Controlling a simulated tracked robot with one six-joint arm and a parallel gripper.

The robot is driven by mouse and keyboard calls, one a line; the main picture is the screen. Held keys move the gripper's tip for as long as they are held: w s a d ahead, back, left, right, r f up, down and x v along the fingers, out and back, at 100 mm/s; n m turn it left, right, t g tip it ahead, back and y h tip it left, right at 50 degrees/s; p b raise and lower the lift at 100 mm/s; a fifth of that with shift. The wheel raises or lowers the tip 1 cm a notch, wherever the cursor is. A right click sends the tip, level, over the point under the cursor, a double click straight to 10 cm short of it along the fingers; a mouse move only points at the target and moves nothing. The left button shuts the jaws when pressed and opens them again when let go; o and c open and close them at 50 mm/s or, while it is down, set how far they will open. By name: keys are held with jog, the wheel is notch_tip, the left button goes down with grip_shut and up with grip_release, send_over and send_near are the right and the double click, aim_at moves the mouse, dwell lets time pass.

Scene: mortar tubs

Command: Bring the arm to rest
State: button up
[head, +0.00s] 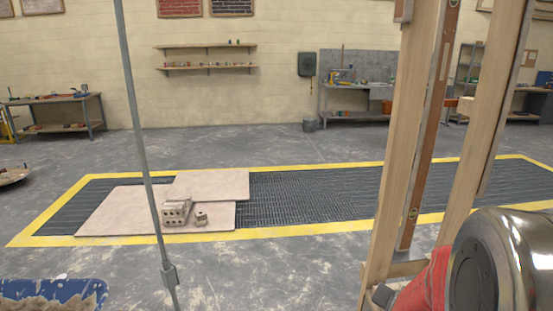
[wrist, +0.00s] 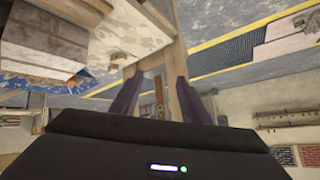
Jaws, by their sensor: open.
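My gripper (wrist: 157,95) shows in the wrist view, with two dark fingers apart and nothing seen between them. Wooden timber and a brown strip show beyond the fingers. My gripper is not in the head view. A blue tub (head: 98,290) with pale mortar in it is cut off at the lower left of the head view. A blue speckled surface (wrist: 22,88) shows at the left of the wrist view.
Upright wooden posts (head: 396,130) with a spirit level (head: 430,130) stand at the right. A thin grey pole (head: 136,100) rises at the left. Boards (head: 120,212) with bricks (head: 176,211) lie on the yellow-edged dark grating (head: 310,195). The concrete floor (head: 240,155) behind is clear.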

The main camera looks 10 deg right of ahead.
jog(key=s+a+r+n+y, duration=0.1)
jog(key=a+r+n+y, duration=0.15)
jog(key=a+r, duration=0.45)
jog(key=s+a+r+n+y, duration=0.1)
jog(key=a+r+n+y, duration=0.15)
jog(key=a, duration=0.85)
jog(key=s+a+r+n+g, duration=0.2)
jog(key=s+a+r+n, duration=0.3)
jog(key=s+a, duration=0.4)
jog(key=s+r, duration=0.1)
jog(key=s, duration=0.3)
jog(key=shift+a+r+n+y, duration=0.2)
jog(key=shift+a+n+y, duration=0.1)
jog(key=shift+a+y, duration=0.1)
jog(key=shift+c, duration=0.2)
